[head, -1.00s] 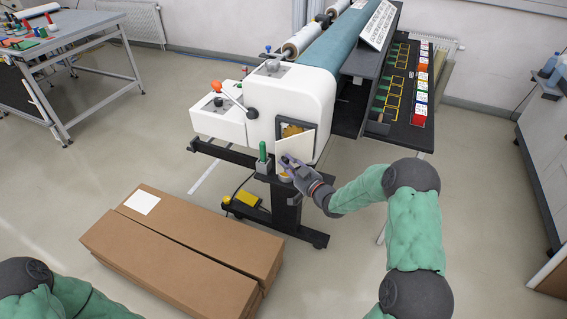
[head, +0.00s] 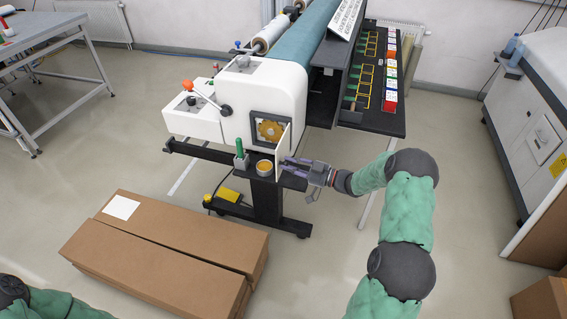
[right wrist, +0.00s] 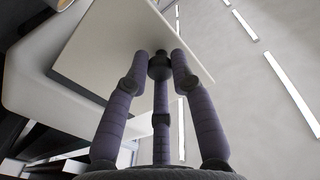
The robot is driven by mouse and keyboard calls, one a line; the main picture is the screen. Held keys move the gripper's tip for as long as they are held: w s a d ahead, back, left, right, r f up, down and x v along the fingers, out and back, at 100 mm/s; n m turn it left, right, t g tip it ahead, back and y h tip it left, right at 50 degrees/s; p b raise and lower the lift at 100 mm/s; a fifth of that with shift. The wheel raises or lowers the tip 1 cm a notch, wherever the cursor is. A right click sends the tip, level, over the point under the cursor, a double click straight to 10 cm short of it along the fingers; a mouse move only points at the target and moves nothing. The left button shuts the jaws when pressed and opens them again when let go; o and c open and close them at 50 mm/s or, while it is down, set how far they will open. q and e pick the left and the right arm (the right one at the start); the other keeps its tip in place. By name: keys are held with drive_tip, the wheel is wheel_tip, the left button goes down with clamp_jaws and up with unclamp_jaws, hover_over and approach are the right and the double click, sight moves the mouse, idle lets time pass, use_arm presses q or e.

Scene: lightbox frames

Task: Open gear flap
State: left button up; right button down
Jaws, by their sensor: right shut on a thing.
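The white gear flap (head: 284,139) on the end of the machine stands swung out, seen nearly edge-on. Behind it the dark-framed opening shows an orange-yellow gear (head: 270,130). My right gripper (head: 286,163) is at the flap's lower free edge, reaching in from the right. In the right wrist view the flap is a pale panel (right wrist: 105,45), and my right gripper's fingers (right wrist: 161,58) are closed at its edge. The exact contact is partly hidden by the fingers. My left gripper is out of view; only part of my left arm shows at the lower left.
A green-handled tool (head: 240,153) and a yellow-topped round container (head: 264,168) stand on the ledge below the opening, close to my right gripper. A cardboard box (head: 165,255) lies on the floor in front. A yellow pedal (head: 229,195) is under the machine.

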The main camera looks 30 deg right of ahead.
drive_tip(key=shift+s+d, duration=0.2)
drive_tip(key=shift+d, duration=0.65)
drive_tip(key=shift+d+r, duration=0.1)
drive_tip(key=shift+r, duration=0.05)
drive_tip(key=c, duration=1.4)
unclamp_jaws()
drive_tip(key=o, duration=0.3)
drive_tip(key=shift+w, duration=0.15)
drive_tip(key=shift+o, duration=0.2)
drive_tip(key=shift+w+d+f, duration=0.1)
drive_tip(key=shift+f, duration=0.1)
drive_tip(key=shift+a, duration=0.2)
drive_tip(key=v, duration=1.2)
